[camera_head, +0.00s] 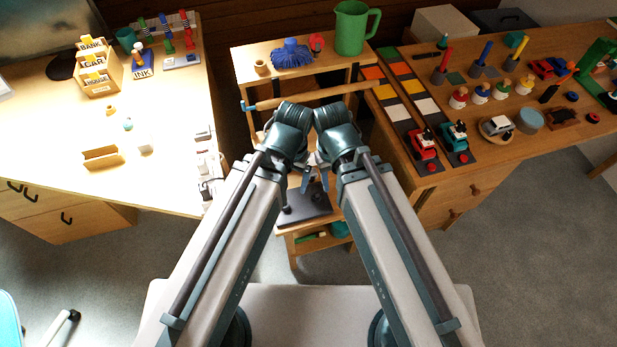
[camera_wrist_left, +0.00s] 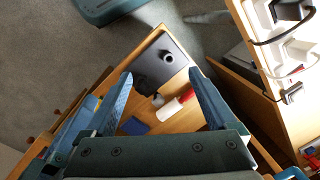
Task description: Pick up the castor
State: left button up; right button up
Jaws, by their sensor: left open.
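I cannot single out the castor for certain. In the left wrist view, a small pale round piece (camera_wrist_left: 158,99) lies at the edge of a dark plate (camera_wrist_left: 146,66), beside a white cylinder with a red end (camera_wrist_left: 170,109). A short grey upright piece (camera_wrist_left: 168,57) stands on the plate. My left gripper (camera_wrist_left: 163,92) is open, its blue fingers apart above this low shelf with nothing visible between their tips. In the head view the left gripper (camera_head: 311,178) is partly hidden behind my wrists. My right gripper is too hidden to read its jaws.
A wooden workbench (camera_head: 450,190) with toys stands at right. A bright table (camera_head: 60,140) with labelled boxes is at left. A shelf unit (camera_head: 245,65) carries a green jug (camera_head: 352,27). A wooden bar (camera_head: 310,97) crosses in front. White plugs and cables (camera_wrist_left: 292,45) are at right.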

aim_at(314, 170)
pick_arm(q)
jog(key=shift+c, duration=0.3)
jog(key=shift+w+f, duration=0.15)
jog(key=shift+w, duration=0.1)
jog(key=shift+c, duration=1.2)
jog(key=w+d+f+m+h+b, duration=0.1)
jog(key=w+f+m+b, duration=0.1)
jog(key=w, duration=0.3)
jog(key=w+d+f+m+h+b, duration=0.1)
jog(key=w+d+f+m+b, duration=0.1)
jog(key=w+m+b, duration=0.1)
jog(key=w+d+f+m+b, duration=0.1)
jog(key=w+f+m+b, duration=0.1)
jog(key=w+m, duration=0.3)
jog(key=shift+w+d+f+t+h+b, duration=0.2)
jog(key=shift+w+f, duration=0.1)
jog(key=shift+w, duration=0.25)
jog(key=shift+w+d+f+t+h+b, duration=0.1)
jog(key=shift+w+f+h, duration=0.15)
jog(key=shift+w, duration=0.3)
jog(key=shift+c, duration=0.2)
jog(key=shift+w+f+m, duration=0.1)
jog(key=shift+w+m, duration=0.3)
jog(key=shift+f, duration=0.1)
